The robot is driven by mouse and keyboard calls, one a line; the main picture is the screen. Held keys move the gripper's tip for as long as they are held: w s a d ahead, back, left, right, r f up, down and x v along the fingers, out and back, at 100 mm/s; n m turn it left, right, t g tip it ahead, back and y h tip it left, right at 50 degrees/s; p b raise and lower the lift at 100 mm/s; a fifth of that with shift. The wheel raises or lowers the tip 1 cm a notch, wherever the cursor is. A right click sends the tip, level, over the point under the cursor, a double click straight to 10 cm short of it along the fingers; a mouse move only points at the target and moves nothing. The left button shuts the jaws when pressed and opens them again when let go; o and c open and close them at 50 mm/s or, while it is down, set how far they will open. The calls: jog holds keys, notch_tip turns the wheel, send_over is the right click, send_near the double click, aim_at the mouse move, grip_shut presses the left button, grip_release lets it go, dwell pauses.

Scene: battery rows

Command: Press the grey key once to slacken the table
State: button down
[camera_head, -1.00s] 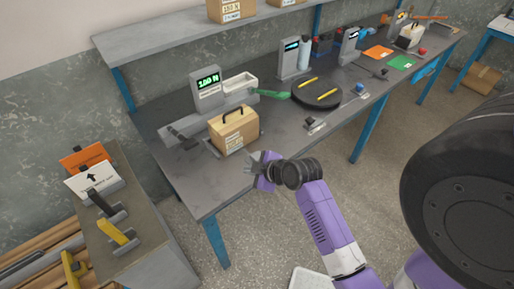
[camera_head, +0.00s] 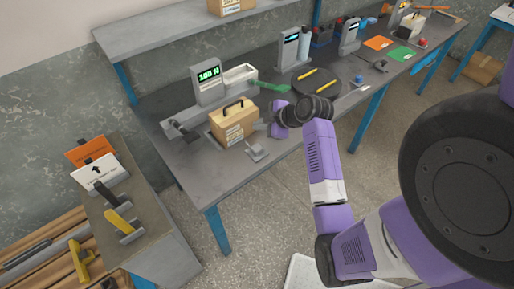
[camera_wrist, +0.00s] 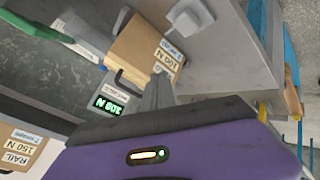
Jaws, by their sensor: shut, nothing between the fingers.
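My gripper (camera_head: 266,128) is shut and empty. It is above the bench beside the right end of a cardboard box (camera_head: 232,124) with a black handle. Its fingertips also show in the wrist view (camera_wrist: 158,92), in front of the box. A small light-grey block (camera_head: 256,151) sits on the bench front, below my gripper in the picture. It also shows at the top of the wrist view (camera_wrist: 190,17). I cannot tell if it is the grey key. The black round table (camera_head: 316,80), with yellow bars on it, stands further right, partly behind my wrist.
A grey unit with a green display (camera_head: 208,72) and a white tray (camera_head: 240,74) stand behind the box; the digits are hard to read. A blue knob (camera_head: 359,79) is right of the round table. A side cabinet (camera_head: 150,225) with levers is at left.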

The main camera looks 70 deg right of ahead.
jog(key=b, duration=0.6)
send_near(255, 146)
jog(key=shift+w+d+f, duration=0.3)
jog(key=shift+w+f, duration=0.15)
jog(key=shift+w, duration=0.35)
jog(key=shift+w+d+f, duration=0.25)
jog(key=shift+w+f, duration=0.15)
jog(key=shift+w, duration=0.4)
jog(key=shift+w+d+f, duration=0.3)
jog(key=shift+w+f, duration=0.15)
jog(key=shift+w, duration=0.3)
jog(key=shift+f, duration=0.1)
jog(key=shift+f+b, duration=0.3)
jog(key=shift+b, duration=0.15)
jog(key=shift+f+b, duration=0.7)
jog(key=shift+f, duration=0.25)
jog(key=shift+r, duration=0.1)
dwell(0.5)
jog(key=shift+r+p, duration=1.1)
jog(key=shift+r, duration=0.15)
jog(key=shift+r, duration=0.15)
jog(key=shift+r+p, duration=2.1)
jog(key=shift+r, duration=0.3)
